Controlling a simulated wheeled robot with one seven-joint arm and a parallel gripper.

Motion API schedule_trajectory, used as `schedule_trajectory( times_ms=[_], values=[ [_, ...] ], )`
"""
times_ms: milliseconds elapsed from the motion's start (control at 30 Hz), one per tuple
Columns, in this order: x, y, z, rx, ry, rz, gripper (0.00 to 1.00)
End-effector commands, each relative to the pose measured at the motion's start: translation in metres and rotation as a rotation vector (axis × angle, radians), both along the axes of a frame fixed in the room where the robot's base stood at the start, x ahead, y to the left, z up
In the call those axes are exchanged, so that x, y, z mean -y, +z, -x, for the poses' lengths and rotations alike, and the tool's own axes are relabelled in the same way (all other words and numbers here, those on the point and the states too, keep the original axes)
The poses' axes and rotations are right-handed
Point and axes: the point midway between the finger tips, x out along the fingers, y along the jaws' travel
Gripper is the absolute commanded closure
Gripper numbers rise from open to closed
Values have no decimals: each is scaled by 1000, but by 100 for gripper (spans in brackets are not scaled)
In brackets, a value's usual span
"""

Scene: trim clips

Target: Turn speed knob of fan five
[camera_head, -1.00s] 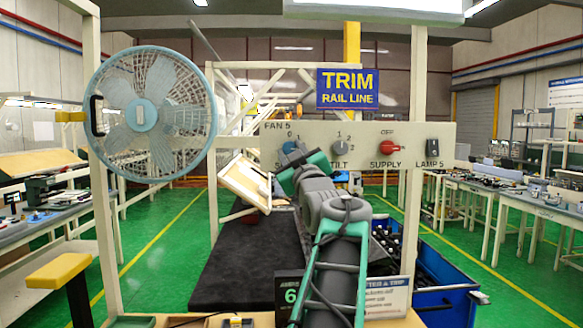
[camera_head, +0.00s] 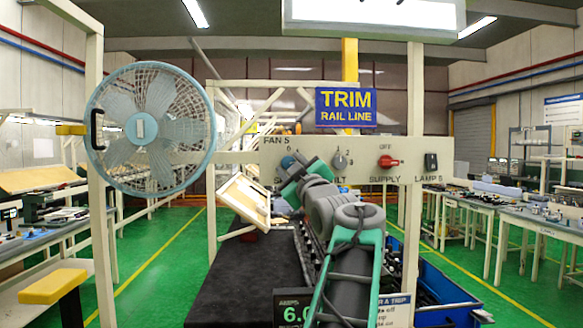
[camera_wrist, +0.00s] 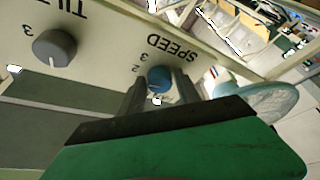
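Fan five's speed knob (camera_wrist: 160,78) is blue and round, on a pale panel under the upside-down word SPEED in the wrist view. It shows at the panel's left end in the head view (camera_head: 287,161), partly behind my gripper. My gripper (camera_wrist: 160,88) has its two dark fingers on either side of the knob, close to its edges; contact is not clear. The fingers stand apart with the knob showing between them. The pale blue fan (camera_head: 150,131) hangs at the left. The grey tilt knob (camera_wrist: 55,47) is beside the speed knob.
The red supply knob (camera_head: 387,161) and black lamp switch (camera_head: 431,161) sit farther right on the panel (camera_head: 465,158). A tilted wooden tray (camera_head: 245,200) is below left of my gripper. A blue drawer (camera_head: 440,300) stands low at the right.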

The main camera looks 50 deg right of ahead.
Motion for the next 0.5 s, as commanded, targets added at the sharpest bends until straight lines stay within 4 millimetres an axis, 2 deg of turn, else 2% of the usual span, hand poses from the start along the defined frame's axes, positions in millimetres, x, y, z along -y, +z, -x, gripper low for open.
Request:
schedule_trajectory(
  times_ms=[33, 167, 400, 500],
  values=[
    [0, 0, 0, 0, 0, 0, 55],
    [0, 0, 0, 0, 0, 0, 45],
    [0, 0, 1, 1, -1, 0, 44],
    [-4, -4, 8, 1, -3, 2, 44]
  ],
)
